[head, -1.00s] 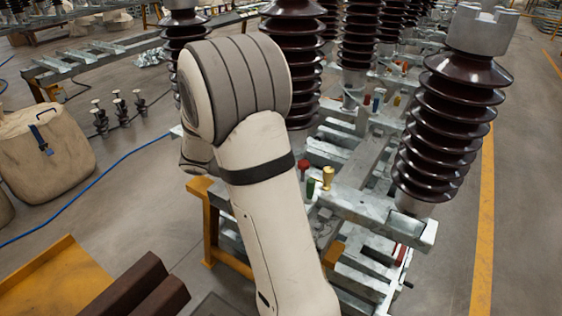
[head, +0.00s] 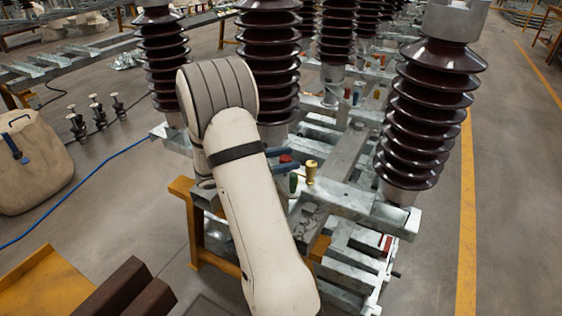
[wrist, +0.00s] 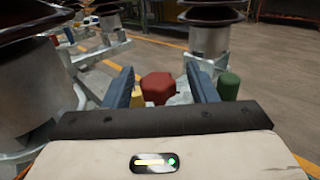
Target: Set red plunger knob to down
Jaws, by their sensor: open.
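The red plunger knob (head: 286,159) stands on the metal frame, just right of my arm in the head view. In the wrist view the red knob (wrist: 158,87) shows a faceted head between my two blue fingers. My gripper (wrist: 159,75) is open, with one finger on each side of the knob and visible gaps to it. In the head view the blue fingers show beside the knob, and my arm hides the rest of the gripper. The knob's stem and lower part are hidden, so I cannot tell its height setting.
A green knob (head: 293,182) and a yellow knob (head: 311,173) stand close by. The green knob (wrist: 229,86) is just outside the right finger in the wrist view. Tall brown ribbed insulators (head: 425,110) rise around the frame. A yellow stand (head: 194,235) is at left.

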